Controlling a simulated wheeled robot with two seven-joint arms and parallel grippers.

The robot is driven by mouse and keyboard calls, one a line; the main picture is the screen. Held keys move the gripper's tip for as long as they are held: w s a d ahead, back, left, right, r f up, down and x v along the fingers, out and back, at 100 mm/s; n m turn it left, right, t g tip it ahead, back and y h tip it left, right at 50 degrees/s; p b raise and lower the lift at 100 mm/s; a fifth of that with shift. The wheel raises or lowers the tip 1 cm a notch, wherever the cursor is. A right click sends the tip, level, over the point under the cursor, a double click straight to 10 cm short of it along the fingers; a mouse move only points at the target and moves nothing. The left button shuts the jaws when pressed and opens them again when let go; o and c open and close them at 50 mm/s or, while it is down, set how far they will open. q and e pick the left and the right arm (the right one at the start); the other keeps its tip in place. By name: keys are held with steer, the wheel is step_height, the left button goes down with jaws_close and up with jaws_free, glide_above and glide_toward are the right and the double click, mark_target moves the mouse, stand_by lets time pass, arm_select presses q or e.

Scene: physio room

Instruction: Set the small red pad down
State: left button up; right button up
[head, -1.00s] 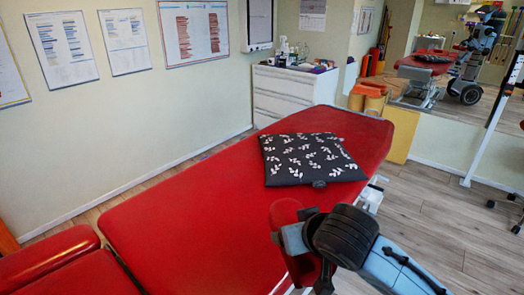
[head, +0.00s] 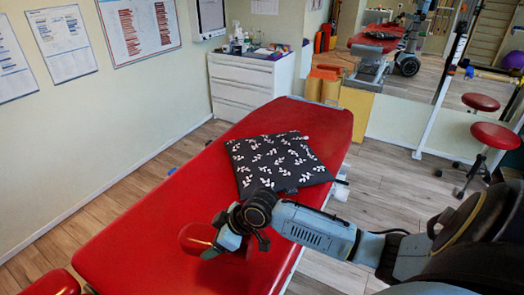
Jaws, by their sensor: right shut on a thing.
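The small red pad (head: 196,236) is in the jaws of my right gripper (head: 214,241), over the near part of the red treatment table (head: 150,215). The pad is rounded and tilted, with its edge towards the camera. The gripper is shut on the pad's right side. I cannot tell whether the pad touches the table top, as both are red. My left gripper is not in view.
A black cushion with white leaf shapes (head: 278,162) lies on the table just beyond my right gripper. The table top left of it is clear. A white drawer cabinet (head: 240,88) stands behind. Red stools (head: 495,136) stand at the right.

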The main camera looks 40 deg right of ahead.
mark_target(253, 236)
steer(key=shift+w+d+n+g+p, duration=0.15)
steer(key=shift+d+n+g+p, duration=0.15)
steer(key=shift+d+p, duration=0.5)
steer(key=shift+d+f, duration=0.15)
steer(key=shift+d, duration=0.05)
arm_select(q)
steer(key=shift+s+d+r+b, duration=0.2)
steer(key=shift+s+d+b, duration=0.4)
steer(key=shift+b, duration=0.35)
arm_select(e)
step_height(253, 236, down, 10)
steer(key=shift+f, duration=0.1)
steer(key=o, duration=1.1)
steer(key=shift+c, duration=0.2)
steer(key=shift+d+r, duration=0.15)
steer(key=shift+r, duration=0.1)
arm_select(q)
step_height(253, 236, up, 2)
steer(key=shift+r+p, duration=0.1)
steer(key=shift+p, duration=1)
arm_select(e)
steer(key=v, duration=1.1)
steer(key=shift+s+d+r, duration=0.1)
steer(key=shift+s+r, duration=0.1)
steer(key=shift+s, duration=0.05)
